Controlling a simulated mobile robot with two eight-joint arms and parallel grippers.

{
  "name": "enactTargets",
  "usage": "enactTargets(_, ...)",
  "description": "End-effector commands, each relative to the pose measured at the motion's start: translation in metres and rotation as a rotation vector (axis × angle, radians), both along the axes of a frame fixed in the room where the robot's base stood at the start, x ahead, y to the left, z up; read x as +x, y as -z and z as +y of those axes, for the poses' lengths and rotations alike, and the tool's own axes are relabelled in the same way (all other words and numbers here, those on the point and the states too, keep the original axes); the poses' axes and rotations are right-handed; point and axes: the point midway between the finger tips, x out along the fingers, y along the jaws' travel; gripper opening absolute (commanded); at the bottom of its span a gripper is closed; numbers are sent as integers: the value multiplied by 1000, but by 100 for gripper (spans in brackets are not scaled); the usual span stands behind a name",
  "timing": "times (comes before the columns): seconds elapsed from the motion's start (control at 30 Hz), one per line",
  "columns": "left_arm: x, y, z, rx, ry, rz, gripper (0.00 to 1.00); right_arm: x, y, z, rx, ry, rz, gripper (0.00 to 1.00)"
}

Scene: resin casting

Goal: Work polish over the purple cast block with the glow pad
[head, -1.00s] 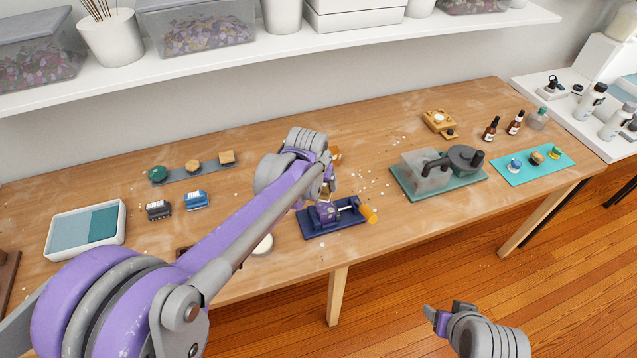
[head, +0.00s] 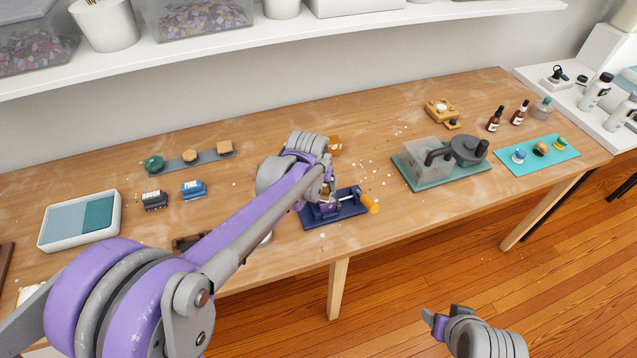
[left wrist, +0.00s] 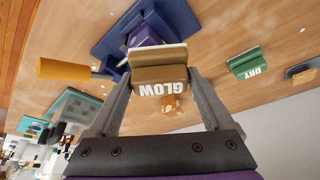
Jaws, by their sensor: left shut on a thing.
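The purple cast block (left wrist: 146,33) is held in a dark blue vise (left wrist: 112,32) with an orange handle, near the table's front edge; the vise also shows in the head view (head: 348,209). My left gripper (left wrist: 160,88) is shut on the glow pad (left wrist: 160,78), a brown block with a pale face and the word GLOW. The pad's pale face is right at the purple block and hides part of it; I cannot tell whether they touch. In the head view my left arm hides much of the block. My right gripper (head: 446,318) is off the table's front edge, its opening unclear.
The ROUGH (head: 154,200) and FINE (head: 194,189) pads stand left of my left arm. A green DRY pad (left wrist: 246,64) shows in the left wrist view. A grey machine on a green mat (head: 440,182) stands right of the vise. A white tray (head: 46,238) is far left.

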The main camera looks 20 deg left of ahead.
Motion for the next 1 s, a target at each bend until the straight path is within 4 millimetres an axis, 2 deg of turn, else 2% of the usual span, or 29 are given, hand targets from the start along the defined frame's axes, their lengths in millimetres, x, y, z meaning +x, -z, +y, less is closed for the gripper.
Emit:
enactTargets(0.03,0,0,0,0,0,0,53,0,0,0,0,0,0,64)
enactTargets(0.2,0,0,0,0,0,0,23,0,0,0,0,0,0,64)
enactTargets(0.3,0,0,0,0,0,0,8,0,0,0,0,0,0,64)
enactTargets(1.0,0,8,0,0,0,1,8,-2,6,0,0,0,4,64)
